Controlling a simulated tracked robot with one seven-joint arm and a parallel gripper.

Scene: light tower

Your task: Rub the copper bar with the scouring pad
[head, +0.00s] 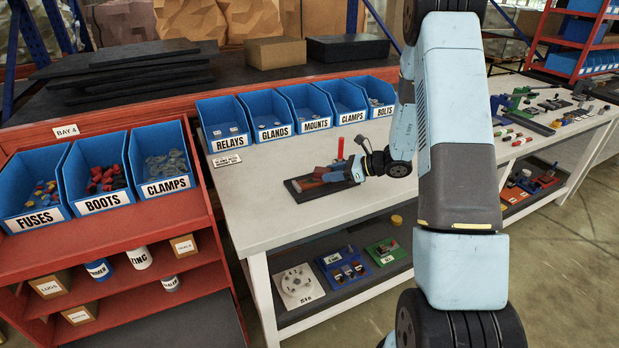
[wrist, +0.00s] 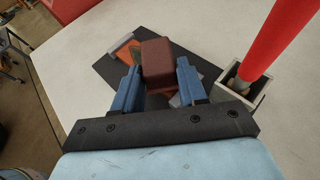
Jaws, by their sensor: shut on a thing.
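My gripper (wrist: 157,84) has its two blue fingers shut on the scouring pad (wrist: 158,62), a reddish-brown block. The copper bar (wrist: 131,53) is partly visible as an orange strip beyond and left of the pad; the pad and fingers hide the rest. It lies on a dark board (wrist: 104,68) on the white bench. In the head view my gripper (head: 343,174) is low over the right part of the board (head: 299,194), with the copper bar (head: 308,184) to its left. I cannot tell whether the pad touches the bar.
A red upright handle (wrist: 278,35) stands in a small grey square holder (wrist: 240,85) close to the right of my gripper. Blue bins (head: 270,120) line the back of the bench. The white bench top (head: 250,215) is clear left of the board.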

